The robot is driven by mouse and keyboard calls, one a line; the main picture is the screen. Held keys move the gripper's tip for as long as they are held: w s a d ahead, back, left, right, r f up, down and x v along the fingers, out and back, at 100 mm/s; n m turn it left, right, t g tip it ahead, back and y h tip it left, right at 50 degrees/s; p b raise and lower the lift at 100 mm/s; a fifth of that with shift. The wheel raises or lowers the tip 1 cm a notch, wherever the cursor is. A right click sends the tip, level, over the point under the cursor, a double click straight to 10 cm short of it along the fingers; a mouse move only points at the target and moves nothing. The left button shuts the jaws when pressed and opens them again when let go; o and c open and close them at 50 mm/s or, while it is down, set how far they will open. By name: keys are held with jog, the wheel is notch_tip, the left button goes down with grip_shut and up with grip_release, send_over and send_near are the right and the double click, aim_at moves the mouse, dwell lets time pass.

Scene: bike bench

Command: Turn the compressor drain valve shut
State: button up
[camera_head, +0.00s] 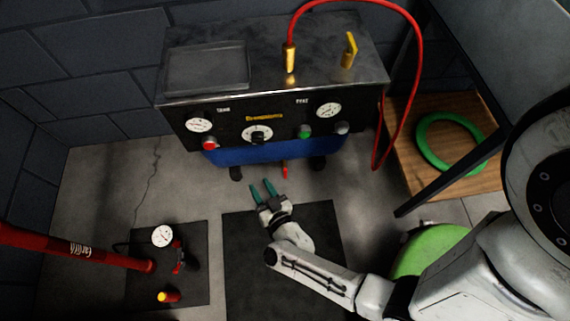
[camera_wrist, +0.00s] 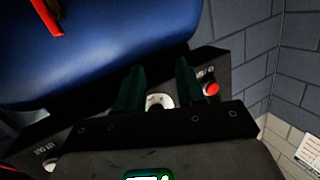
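The compressor is a black-panelled cabinet (camera_head: 235,129) with a blue tank (camera_head: 235,158) beneath it. A red lever (camera_head: 285,169), which looks like the drain valve handle, hangs below the tank, right of its middle, pointing downward. In the wrist view a red bar (camera_wrist: 47,18) crosses the blue tank (camera_wrist: 110,40) at upper left. My gripper (camera_head: 262,187) is in front of and below the tank, left of the lever and apart from it. Its green fingers (camera_wrist: 160,68) are spread with nothing held. The valve body is hidden.
The panel carries gauges (camera_head: 199,122), a dial (camera_head: 257,134) and a red button (camera_head: 209,143). A red hose (camera_head: 419,70) hangs at its right. The black mat (camera_head: 240,255) under my arm is clear.

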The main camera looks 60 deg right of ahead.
aim_at(286, 172)
jog(key=s+d+f+m+g+h+b, duration=0.35)
jog(key=s+f+h+b, duration=0.2)
jog(key=s+f, duration=0.25)
jog(key=shift+n+h, duration=0.25)
jog(key=shift+n, duration=0.1)
jog(key=b+x, duration=0.1)
jog(key=x, duration=1)
jog(key=shift+w, duration=0.1)
jog(key=shift+c, duration=0.4)
grip_shut()
